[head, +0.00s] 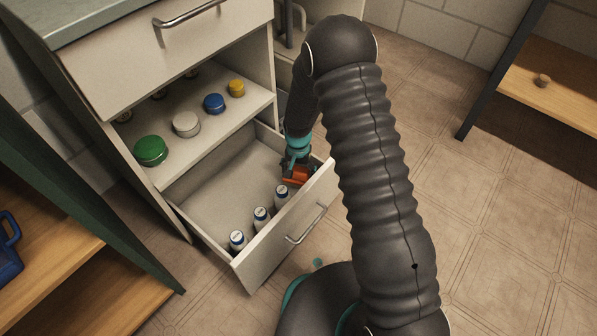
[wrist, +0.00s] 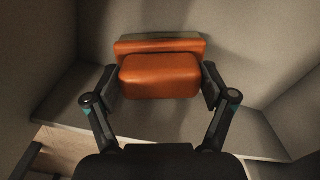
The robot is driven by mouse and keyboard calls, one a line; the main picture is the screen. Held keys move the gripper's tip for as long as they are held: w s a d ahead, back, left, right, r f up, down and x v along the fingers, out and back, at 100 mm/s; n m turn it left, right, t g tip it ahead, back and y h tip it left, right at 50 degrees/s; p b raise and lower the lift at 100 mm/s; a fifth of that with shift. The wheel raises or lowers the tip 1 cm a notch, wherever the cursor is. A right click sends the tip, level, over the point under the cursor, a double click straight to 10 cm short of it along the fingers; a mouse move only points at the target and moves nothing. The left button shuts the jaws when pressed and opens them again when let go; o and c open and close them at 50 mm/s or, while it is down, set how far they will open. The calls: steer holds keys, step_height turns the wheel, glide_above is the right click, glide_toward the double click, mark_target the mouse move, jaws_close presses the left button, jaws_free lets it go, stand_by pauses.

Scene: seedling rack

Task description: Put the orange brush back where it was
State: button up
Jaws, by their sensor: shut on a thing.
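My gripper (head: 292,170) reaches down into the drawer. In the wrist view its two fingers (wrist: 160,84) press on the left and right sides of the orange block. I cannot tell whether the brush touches the drawer floor.
Several white bottles (head: 261,215) stand along the drawer's front wall (head: 290,225). The shelf (head: 215,125) above holds jars with green (head: 150,151), white (head: 186,124), blue (head: 214,103) and yellow (head: 236,88) lids. The drawer's left and middle floor is clear.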

steer(key=shift+f, duration=0.2)
steer(key=o, duration=0.9)
steer(key=shift+c, duration=0.2)
steer(key=shift+r, duration=0.1)
